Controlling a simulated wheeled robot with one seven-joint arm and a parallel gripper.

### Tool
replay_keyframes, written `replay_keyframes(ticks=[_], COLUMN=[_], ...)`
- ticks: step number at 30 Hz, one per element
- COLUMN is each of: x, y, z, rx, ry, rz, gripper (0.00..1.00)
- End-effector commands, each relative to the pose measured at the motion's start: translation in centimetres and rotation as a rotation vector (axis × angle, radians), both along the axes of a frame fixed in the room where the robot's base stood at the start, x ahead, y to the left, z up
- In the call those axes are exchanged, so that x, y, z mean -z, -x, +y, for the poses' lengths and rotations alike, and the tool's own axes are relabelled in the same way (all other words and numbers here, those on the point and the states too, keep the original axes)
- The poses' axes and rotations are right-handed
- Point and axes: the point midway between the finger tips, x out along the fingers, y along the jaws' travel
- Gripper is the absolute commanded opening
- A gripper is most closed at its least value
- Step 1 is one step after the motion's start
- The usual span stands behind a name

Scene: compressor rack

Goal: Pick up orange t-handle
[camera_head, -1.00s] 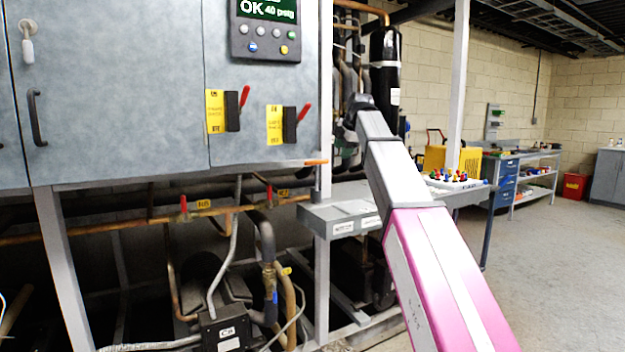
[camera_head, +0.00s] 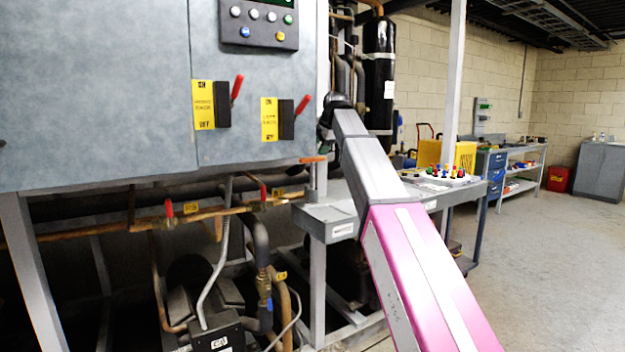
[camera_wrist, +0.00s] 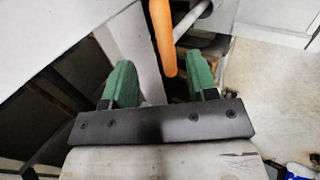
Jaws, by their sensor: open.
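The orange t-handle (camera_head: 313,160) shows in the head view as a short level bar on a grey post, at the left end of the grey shelf beside the cabinet. In the wrist view the orange t-handle (camera_wrist: 163,36) is a bar running down from the top edge, its near end roughly centred between the green fingers. My gripper (camera_wrist: 160,82) is open and empty, with fingers apart. The handle looks beyond the fingertips; the exact gap is hard to judge. In the head view my forearm ends near the pipes above the shelf, and the fingers are not clear there.
The cabinet (camera_head: 100,90) stands left, with red-handled switches (camera_head: 237,88) on its front. Copper pipes and a post are close to the handle. The grey shelf (camera_head: 330,218) holds a tray of coloured parts (camera_head: 443,177). Open floor (camera_head: 550,260) lies to the right.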

Motion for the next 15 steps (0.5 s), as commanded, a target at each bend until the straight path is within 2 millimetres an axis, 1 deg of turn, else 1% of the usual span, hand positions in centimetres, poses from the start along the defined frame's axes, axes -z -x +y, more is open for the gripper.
replay_keyframes(ticks=[5,9,12,15], x=[1.3,3.1,4.2,4.6], y=[-0.2,-0.6,-1.4,-1.7], z=[0.4,1.1,1.6,1.8], rx=[0.001,0.000,0.001,0.001], ry=[0.000,-0.001,0.000,0.000], rz=[0.001,0.002,0.001,0.000], gripper=[0.53,0.53,0.53,0.53])
